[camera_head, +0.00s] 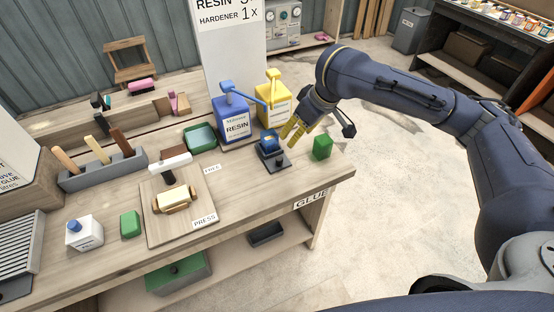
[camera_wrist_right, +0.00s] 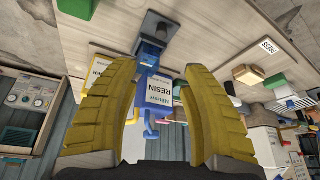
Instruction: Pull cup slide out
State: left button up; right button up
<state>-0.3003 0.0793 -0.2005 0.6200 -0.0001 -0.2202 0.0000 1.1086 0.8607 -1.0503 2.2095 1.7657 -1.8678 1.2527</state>
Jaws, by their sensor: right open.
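A small dark stand with a blue cup-like piece (camera_head: 268,144) on it is near the right end of the workbench, by the "FREE" label. Its dark flat base (camera_head: 275,164) carries a small knob and lies on the bench top. My right gripper (camera_head: 292,133) is just right of the stand, with its yellow fingers pointing down and left. In the right wrist view its fingers (camera_wrist_right: 155,78) are spread with nothing held between them. The dark stand (camera_wrist_right: 157,26) appears there beyond the fingertips. Whether a finger touches the stand cannot be told. My left gripper is in no view.
A blue resin bottle (camera_head: 236,126) and a yellow hardener bottle (camera_head: 272,101) stand behind the dark stand. A green block (camera_head: 322,147) stands to its right near the bench edge.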

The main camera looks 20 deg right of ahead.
aim_at(280, 158)
jog(key=x, duration=1.1)
jog(key=s+x, duration=0.1)
jog(key=x, duration=0.5)
jog(key=shift+f, duration=0.3)
jog(key=shift+c, duration=0.4)
grip_shut()
